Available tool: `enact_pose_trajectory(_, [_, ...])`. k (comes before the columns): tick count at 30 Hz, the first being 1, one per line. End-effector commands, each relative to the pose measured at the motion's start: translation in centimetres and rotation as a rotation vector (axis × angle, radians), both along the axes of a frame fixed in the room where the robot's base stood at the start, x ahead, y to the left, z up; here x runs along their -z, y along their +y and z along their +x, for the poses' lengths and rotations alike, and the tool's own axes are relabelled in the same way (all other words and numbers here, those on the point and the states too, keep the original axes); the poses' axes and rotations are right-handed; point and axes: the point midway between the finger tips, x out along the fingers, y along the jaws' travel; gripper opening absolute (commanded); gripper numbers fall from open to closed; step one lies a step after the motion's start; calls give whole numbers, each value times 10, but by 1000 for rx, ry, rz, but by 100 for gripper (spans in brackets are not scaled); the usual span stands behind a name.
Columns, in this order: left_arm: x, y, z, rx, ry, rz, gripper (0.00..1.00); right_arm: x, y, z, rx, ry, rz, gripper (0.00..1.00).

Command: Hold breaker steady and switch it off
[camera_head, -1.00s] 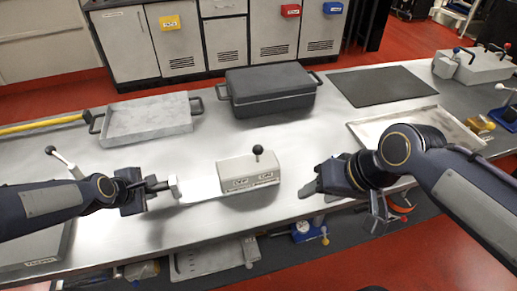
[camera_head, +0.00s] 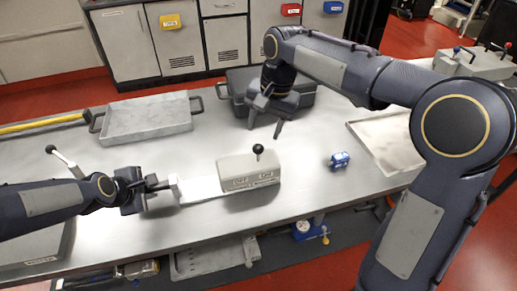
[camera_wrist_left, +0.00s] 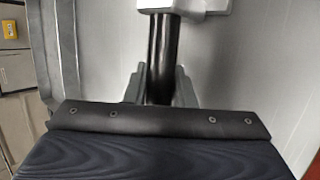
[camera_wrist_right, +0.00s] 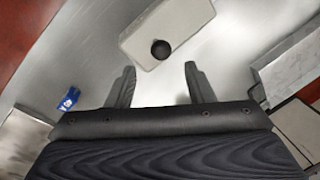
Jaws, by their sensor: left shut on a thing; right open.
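The breaker (camera_head: 235,172) is a beige box with two labels on its front and a black-knobbed lever (camera_head: 258,149) standing up from its top. A pale flat strip (camera_head: 200,189) runs from its left side toward a white end piece (camera_head: 175,187). My left gripper (camera_head: 158,187) is shut on a black bar (camera_wrist_left: 161,55) below that white piece. My right gripper (camera_head: 265,129) is open and empty, above and behind the breaker. In the right wrist view the breaker (camera_wrist_right: 185,22) and its knob (camera_wrist_right: 161,49) lie beyond the open fingers (camera_wrist_right: 160,85), apart from them.
A small blue object (camera_head: 340,160) lies right of the breaker. A grey tray (camera_head: 148,119) and a dark lidded case (camera_head: 238,84) stand behind. A pale tray (camera_head: 387,140) is at the right, partly behind my right arm. The bench between is mostly clear.

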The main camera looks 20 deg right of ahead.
Motion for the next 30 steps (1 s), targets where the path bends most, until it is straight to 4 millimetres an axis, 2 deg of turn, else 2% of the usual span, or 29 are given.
enact_pose_trajectory(1, [8,-1,-6,8,23,3,0,13,1,0,-1,5,-1,48])
enact_pose_trajectory(6, [8,-1,-6,8,23,3,0,47,7,4,-1,5,0,48])
enact_pose_trajectory(13, [8,-1,-6,8,23,3,0,80,12,8,-1,2,0,48])
enact_pose_trajectory(18, [8,-1,-6,8,23,3,0,89,13,9,0,-1,1,48])
enact_pose_trajectory(26, [8,-1,-6,8,23,2,0,90,14,9,-1,-2,1,48])
enact_pose_trajectory(30, [8,-1,-6,8,23,2,0,90,14,9,-1,-1,2,31])
